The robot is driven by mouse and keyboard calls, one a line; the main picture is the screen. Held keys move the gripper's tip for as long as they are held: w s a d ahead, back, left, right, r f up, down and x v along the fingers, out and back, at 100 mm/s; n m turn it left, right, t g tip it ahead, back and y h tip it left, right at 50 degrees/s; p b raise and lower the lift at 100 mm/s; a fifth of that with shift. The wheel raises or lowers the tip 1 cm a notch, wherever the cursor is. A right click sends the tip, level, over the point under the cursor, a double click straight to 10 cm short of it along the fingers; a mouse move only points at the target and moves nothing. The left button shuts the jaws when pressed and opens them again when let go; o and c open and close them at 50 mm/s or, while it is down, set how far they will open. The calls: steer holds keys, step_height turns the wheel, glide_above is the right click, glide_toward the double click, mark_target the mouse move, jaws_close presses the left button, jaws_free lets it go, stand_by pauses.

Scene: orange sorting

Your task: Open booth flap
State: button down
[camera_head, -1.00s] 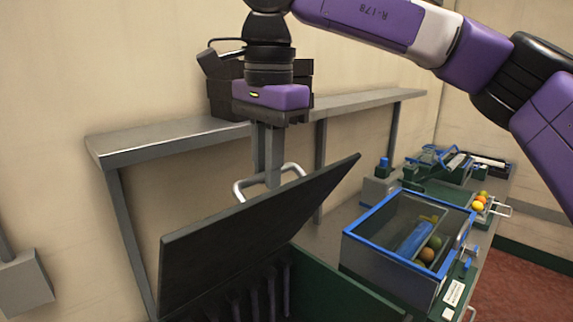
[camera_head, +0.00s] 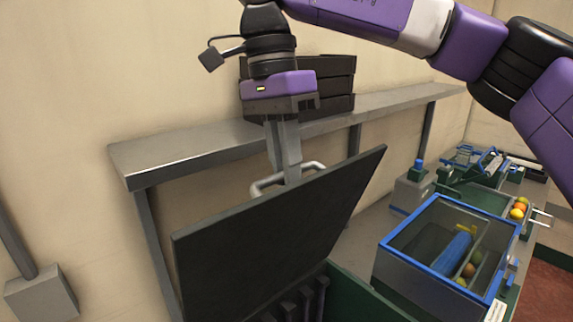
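The booth flap (camera_head: 275,235) is a dark panel standing steeply tilted over the green booth (camera_head: 360,300), with dark slats (camera_head: 300,303) showing in the opening below it. A pale metal handle (camera_head: 262,186) sticks out behind the flap's upper edge. My gripper (camera_head: 291,176) points down at the handle, its fingers close together. The flap hides the fingertips and part of the handle, so I cannot tell whether they grip it.
A grey shelf (camera_head: 190,150) runs along the wall behind the flap, with stacked black trays (camera_head: 335,82) on it. To the right stands a blue-rimmed clear box (camera_head: 405,262) with fruit inside. More fruit (camera_head: 519,209) lies farther back.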

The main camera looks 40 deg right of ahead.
steer(key=c, duration=1.5)
jaws_free()
steer(key=shift+w+f, duration=0.15)
steer(key=shift+f, duration=0.05)
steer(key=shift+o, duration=0.2)
steer(key=shift+r, duration=0.1)
step_height(320, 180, up, 8)
steer(key=w, duration=0.1)
steer(key=shift+w+f, duration=0.2)
steer(key=shift+s, duration=0.1)
